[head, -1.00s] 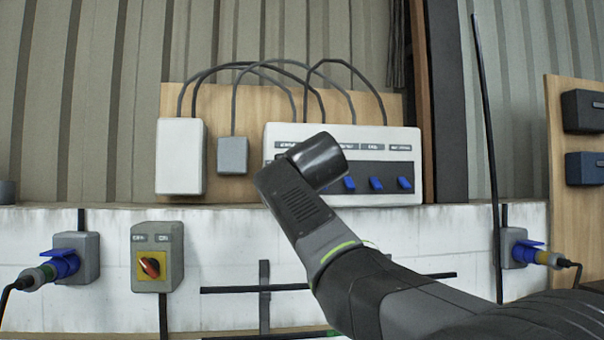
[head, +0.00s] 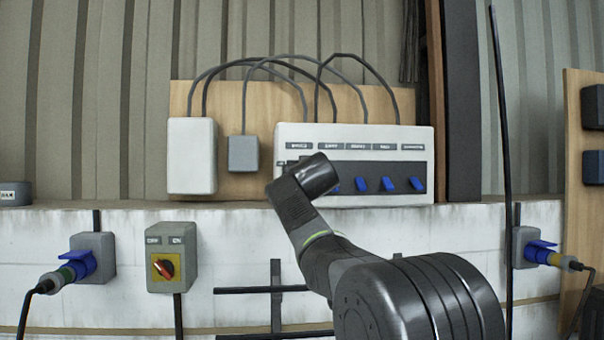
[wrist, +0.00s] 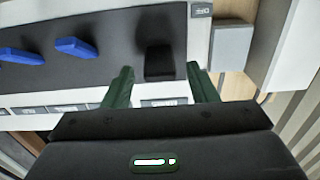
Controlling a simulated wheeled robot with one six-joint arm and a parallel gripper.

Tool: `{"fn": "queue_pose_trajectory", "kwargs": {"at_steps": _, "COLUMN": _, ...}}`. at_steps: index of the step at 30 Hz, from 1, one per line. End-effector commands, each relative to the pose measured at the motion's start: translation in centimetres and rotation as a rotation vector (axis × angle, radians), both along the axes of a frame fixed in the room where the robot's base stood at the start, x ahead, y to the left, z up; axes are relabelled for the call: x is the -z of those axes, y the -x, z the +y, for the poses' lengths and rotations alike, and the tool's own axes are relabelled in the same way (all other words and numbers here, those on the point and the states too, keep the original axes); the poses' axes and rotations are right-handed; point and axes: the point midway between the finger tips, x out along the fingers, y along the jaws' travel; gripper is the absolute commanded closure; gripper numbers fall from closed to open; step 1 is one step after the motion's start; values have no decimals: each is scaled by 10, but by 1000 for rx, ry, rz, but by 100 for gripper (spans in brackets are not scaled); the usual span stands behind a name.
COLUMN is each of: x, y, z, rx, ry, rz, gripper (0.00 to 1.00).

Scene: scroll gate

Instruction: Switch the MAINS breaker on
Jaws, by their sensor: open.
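The white breaker panel (head: 428,160) is mounted on a wooden board. It has a row of labels, too small to read, above a dark strip with several blue levers (head: 387,184). In the wrist view, a black lever (wrist: 159,62) stands at the end of the strip beside blue levers (wrist: 75,47); I cannot read which label is its own. My gripper (wrist: 160,72) is open, its two green fingers pointing at the panel on either side of the black lever. Contact cannot be told. In the head view my own arm hides the gripper and the panel's left part.
A white box (head: 192,155) and a small grey box (head: 243,154) sit left of the panel, with black cables looping above. Below are a ledge, a red-yellow rotary switch (head: 163,267) and blue plugs (head: 82,265). A dark vertical post (head: 460,100) stands right of the panel.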

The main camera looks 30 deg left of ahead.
Motion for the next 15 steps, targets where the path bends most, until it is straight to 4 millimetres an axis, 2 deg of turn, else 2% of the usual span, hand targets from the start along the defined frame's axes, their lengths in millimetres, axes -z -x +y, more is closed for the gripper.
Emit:
{"fn": "queue_pose_trajectory", "kwargs": {"at_steps": 3, "x": 0, "y": 0, "z": 0, "rx": 0, "ry": 0, "rz": 0, "gripper": 47}}
{"fn": "queue_pose_trajectory", "kwargs": {"at_steps": 10, "x": 0, "y": 0, "z": 0, "rx": 0, "ry": 0, "rz": 0, "gripper": 92}}
{"fn": "queue_pose_trajectory", "kwargs": {"at_steps": 15, "x": -3, "y": 0, "z": 0, "rx": 2, "ry": 6, "rz": 9, "gripper": 92}}
